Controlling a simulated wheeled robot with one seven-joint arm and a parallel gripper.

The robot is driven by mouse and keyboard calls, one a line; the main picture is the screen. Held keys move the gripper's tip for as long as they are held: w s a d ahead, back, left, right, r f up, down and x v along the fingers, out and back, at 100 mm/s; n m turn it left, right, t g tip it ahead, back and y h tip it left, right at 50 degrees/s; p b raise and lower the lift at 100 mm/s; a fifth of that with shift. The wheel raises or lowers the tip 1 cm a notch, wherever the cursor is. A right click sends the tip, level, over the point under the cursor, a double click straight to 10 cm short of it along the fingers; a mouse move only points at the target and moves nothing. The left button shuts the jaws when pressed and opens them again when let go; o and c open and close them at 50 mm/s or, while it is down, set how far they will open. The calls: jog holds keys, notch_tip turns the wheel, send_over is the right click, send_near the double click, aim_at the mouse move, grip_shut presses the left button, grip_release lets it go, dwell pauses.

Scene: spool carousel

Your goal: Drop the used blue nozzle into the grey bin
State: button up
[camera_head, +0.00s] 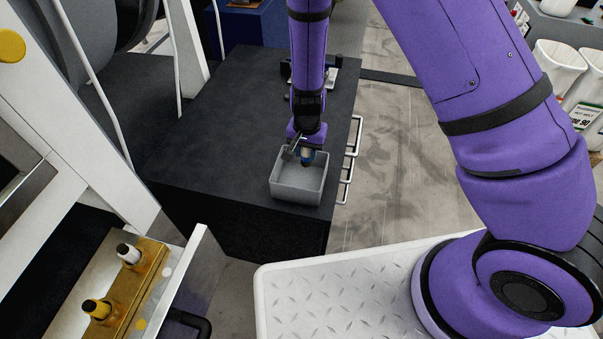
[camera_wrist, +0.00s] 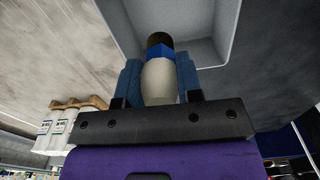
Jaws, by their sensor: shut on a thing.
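The grey bin (camera_head: 299,192) is a square open box on the near right part of a dark cabinet top. My gripper (camera_head: 306,155) points down over the bin's far part and is shut on the blue nozzle (camera_head: 306,161). In the wrist view the nozzle (camera_wrist: 160,66) has a pale body, a blue band and a dark tip, and sits between my two blue-grey fingers. The grey bin (camera_wrist: 205,22) opens behind the nozzle in that view. The exact gap between the nozzle tip and the bin floor cannot be told.
The dark cabinet top (camera_head: 225,120) is mostly bare to the left of the bin. A small device (camera_head: 318,75) stands at its back. A brass block (camera_head: 135,280) with a white-topped and a yellow-topped nozzle is at lower left. Metal handles (camera_head: 350,160) stick out at the cabinet's right side.

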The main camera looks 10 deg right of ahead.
aim_at(306, 159)
jog(key=shift+f, duration=1.9)
jog(key=o, duration=1)
notch_tip(306, 159, up, 11)
jog(key=shift+f, duration=0.1)
